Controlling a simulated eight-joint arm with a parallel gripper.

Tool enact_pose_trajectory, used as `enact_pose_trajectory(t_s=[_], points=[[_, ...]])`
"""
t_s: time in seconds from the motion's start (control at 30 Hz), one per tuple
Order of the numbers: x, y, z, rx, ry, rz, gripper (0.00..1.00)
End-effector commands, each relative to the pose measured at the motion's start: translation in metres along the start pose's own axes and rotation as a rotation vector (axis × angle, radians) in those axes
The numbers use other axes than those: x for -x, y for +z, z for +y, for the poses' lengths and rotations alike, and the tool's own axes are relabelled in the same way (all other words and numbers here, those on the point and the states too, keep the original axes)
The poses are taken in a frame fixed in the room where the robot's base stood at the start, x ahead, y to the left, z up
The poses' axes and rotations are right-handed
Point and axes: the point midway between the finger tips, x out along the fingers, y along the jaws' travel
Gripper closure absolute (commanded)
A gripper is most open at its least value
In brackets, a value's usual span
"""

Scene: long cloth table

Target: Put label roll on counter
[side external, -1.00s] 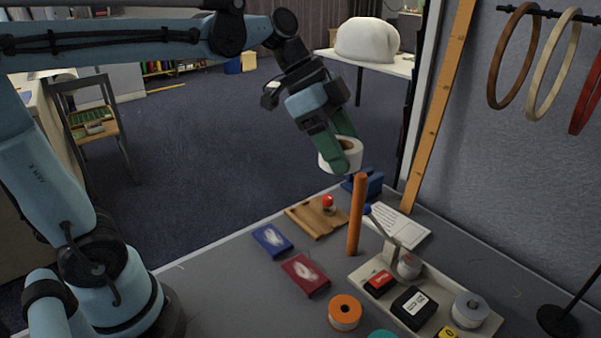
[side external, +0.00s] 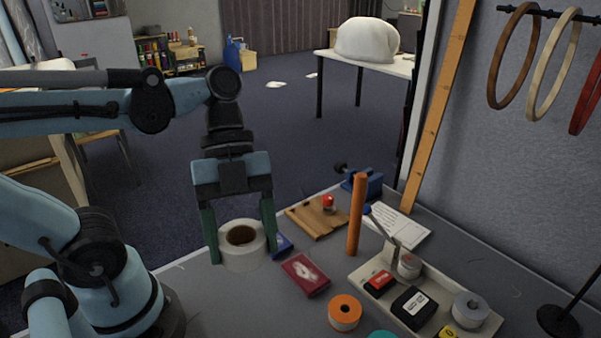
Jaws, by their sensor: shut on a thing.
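The white label roll (side external: 240,258) with a brown core is between the two green fingers of my gripper (side external: 241,240), in the side external view. The fingers are shut on its left and right sides, and its hole faces up. The roll is over the far left edge of the grey counter (side external: 235,308). I cannot tell whether its underside touches the surface.
A dark red packet (side external: 306,275) lies just right of the roll. An orange post (side external: 357,215), a wooden board (side external: 310,222), an orange-rimmed roll (side external: 345,312) and a pale tray (side external: 362,277) with several items stand further right. The counter's front left is clear.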

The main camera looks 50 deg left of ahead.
Motion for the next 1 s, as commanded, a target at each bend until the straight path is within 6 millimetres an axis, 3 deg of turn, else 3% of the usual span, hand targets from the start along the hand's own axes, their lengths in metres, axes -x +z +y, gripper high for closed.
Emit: enact_pose_trajectory(t_s=[0.2,0.4,0.57,1.0], points=[[-0.031,0.02,-0.001,0.001,-0.001,0.0,0.69],[-0.045,0.029,-0.001,0.002,-0.001,0.0,0.69],[-0.047,0.039,-0.002,0.005,-0.002,-0.001,0.69],[-0.045,0.099,-0.008,0.006,-0.003,-0.001,0.69]])
